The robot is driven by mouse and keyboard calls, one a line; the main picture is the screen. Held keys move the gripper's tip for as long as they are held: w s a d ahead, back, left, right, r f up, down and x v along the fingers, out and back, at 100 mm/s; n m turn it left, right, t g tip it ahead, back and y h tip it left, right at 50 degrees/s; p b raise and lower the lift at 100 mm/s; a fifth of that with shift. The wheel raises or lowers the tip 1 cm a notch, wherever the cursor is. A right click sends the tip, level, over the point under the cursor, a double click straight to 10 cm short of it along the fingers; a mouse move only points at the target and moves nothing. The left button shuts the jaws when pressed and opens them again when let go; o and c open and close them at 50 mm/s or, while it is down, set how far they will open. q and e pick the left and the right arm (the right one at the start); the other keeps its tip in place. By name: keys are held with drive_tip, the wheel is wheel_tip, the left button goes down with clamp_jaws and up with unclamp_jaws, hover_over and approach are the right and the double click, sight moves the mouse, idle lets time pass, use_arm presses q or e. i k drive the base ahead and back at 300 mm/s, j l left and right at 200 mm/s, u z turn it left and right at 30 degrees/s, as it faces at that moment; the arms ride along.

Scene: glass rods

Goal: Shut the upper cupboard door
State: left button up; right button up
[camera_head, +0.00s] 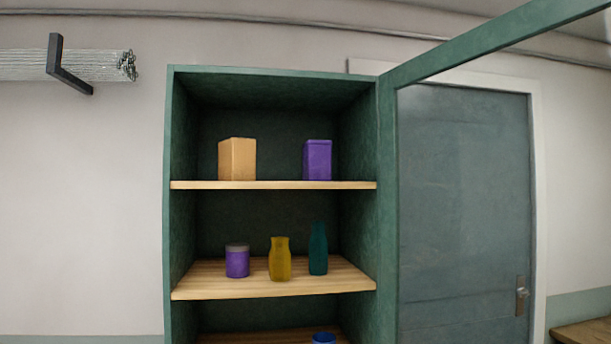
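The green upper cupboard (271,79) stands in the middle of the view with its front open. Its door (470,47) is hinged on the right side and swung wide open towards me. The door's green top rail runs up to the upper right and out of the picture. Its hinge-side upright (388,210) stands along the cupboard's right edge. The middle of the door is see-through. Its free edge and lower part are outside the view. Neither of my grippers is in view.
The shelves hold a tan box (237,160), a purple box (317,160), a purple jar (237,262), a yellow vase (280,260) and a teal bottle (318,250). A grey room door (465,200) is behind. A bracket (60,66) holds glass rods (105,65) at left.

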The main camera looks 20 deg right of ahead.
sight(533, 18)
drive_tip(key=l+u, duration=0.1)
drive_tip(key=l, duration=0.5)
drive_tip(key=l+u, duration=0.1)
drive_tip(key=l, duration=1.05)
drive_tip(key=k+l+u, duration=0.15)
drive_tip(key=l, duration=0.45)
drive_tip(key=l+u, duration=0.1)
drive_tip(key=l, duration=0.5)
drive_tip(key=k+l+u, duration=0.1)
drive_tip(key=l, duration=0.45)
